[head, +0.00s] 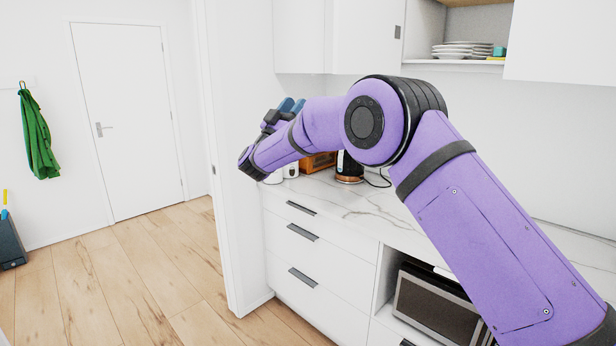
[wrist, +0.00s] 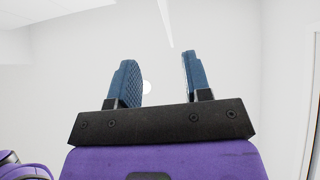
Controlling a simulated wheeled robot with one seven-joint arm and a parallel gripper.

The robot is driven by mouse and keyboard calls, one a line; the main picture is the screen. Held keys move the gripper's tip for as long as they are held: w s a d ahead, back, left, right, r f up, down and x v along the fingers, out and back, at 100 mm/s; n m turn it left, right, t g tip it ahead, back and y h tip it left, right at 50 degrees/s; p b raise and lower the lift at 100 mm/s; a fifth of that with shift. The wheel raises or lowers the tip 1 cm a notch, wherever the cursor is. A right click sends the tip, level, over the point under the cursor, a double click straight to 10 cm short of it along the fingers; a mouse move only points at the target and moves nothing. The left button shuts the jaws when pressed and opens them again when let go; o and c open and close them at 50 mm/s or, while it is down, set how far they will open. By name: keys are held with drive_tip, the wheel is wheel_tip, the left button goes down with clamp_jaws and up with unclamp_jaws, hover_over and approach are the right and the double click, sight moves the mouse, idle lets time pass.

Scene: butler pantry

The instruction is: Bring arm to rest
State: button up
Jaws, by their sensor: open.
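My gripper (wrist: 159,82) shows in the wrist view with its two blue fingers apart and nothing between them. It points up toward a plain white ceiling. In the head view my purple arm reaches from the lower right up to a raised elbow, then out to the left over the counter. The blue fingertips of my gripper (head: 291,105) show just above the far end of the arm, partly hidden by the wrist. No object is held.
The marble counter (head: 345,199) runs under my arm, with a black kettle (head: 348,168) and a wooden box (head: 318,162) behind the forearm. A microwave (head: 434,304) sits below. Upper cabinets (head: 365,38) hang behind. Open floor (head: 130,270) lies left, before a closed door (head: 124,120).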

drive_tip(key=d+r+n+t+y, duration=0.35)
drive_tip(key=r+n+y, duration=0.2)
drive_tip(key=y, duration=0.25)
drive_tip(key=d+r+n+t+y, duration=0.2)
drive_tip(key=d+r+n+y, duration=0.25)
drive_tip(key=r+y, duration=0.3)
drive_tip(key=s+d+n+g+y, duration=0.4)
drive_tip(key=s+d+y, duration=0.3)
drive_tip(key=s, duration=0.2)
drive_tip(key=s+d+f+m+g+h, duration=0.1)
drive_tip(key=s+d+f+g, duration=0.4)
drive_tip(key=s, duration=0.9)
drive_tip(key=s+d+f+m+g, duration=0.2)
drive_tip(key=s+d+f+g, duration=0.2)
drive_tip(key=s, duration=1)
drive_tip(key=s+d+f+m+g+h, duration=0.1)
drive_tip(key=s+d+f+g, duration=0.4)
drive_tip(key=s+d+f, duration=0.4)
drive_tip(key=s+f, duration=0.3)
drive_tip(key=s, duration=0.2)
drive_tip(key=shift+s+d+f+m+g+h, duration=0.2)
drive_tip(key=shift+s+f+m+g+h, duration=0.1)
drive_tip(key=shift+f+g+h, duration=0.1)
drive_tip(key=shift+d, duration=0.1)
